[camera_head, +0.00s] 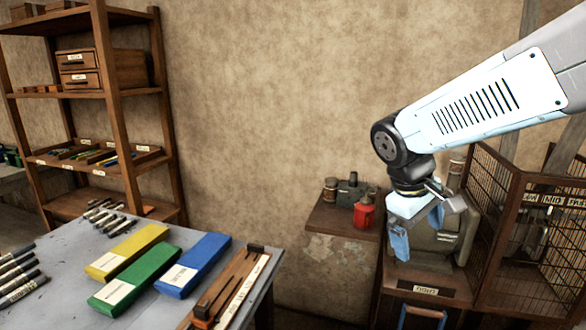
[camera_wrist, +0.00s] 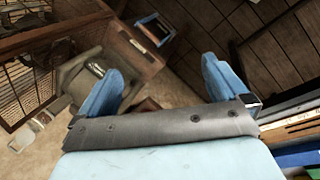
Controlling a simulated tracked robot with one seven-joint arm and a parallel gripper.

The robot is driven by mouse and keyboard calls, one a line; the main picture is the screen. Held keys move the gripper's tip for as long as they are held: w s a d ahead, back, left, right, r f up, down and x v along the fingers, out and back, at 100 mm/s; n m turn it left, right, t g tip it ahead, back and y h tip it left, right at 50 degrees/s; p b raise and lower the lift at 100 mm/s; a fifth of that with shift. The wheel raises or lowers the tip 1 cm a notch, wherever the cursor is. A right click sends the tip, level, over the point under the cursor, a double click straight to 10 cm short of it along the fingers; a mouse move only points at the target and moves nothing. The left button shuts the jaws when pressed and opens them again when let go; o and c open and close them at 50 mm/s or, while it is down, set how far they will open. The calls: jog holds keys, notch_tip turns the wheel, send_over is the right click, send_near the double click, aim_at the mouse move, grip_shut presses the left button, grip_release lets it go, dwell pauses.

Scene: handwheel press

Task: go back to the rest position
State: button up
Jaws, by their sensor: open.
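My gripper (camera_head: 419,228) hangs from the end of my arm at the right of the head view, in the air in front of a caged bench. Its blue fingers point down and stand apart. In the wrist view my gripper (camera_wrist: 160,88) shows two blue fingers spread wide, with nothing between them but the floor and a bench in the distance. It touches nothing that I can see.
A table (camera_head: 75,245) at lower left holds yellow (camera_head: 127,251), green (camera_head: 138,277) and blue (camera_head: 193,264) boxes and a wooden rack (camera_head: 230,290). A wire cage (camera_head: 540,240) stands right.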

jog(key=s+r+m+t+y, duration=0.3)
jog(key=s+r+m+t, duration=0.1)
jog(key=s+r+m, duration=0.1)
jog(key=shift+s+a+r+m+y, duration=0.2)
jog(key=shift+s+a+m+y, duration=0.3)
jog(key=shift+s, duration=0.4)
jog(key=shift+d, duration=0.15)
jog(key=shift+c, duration=0.3)
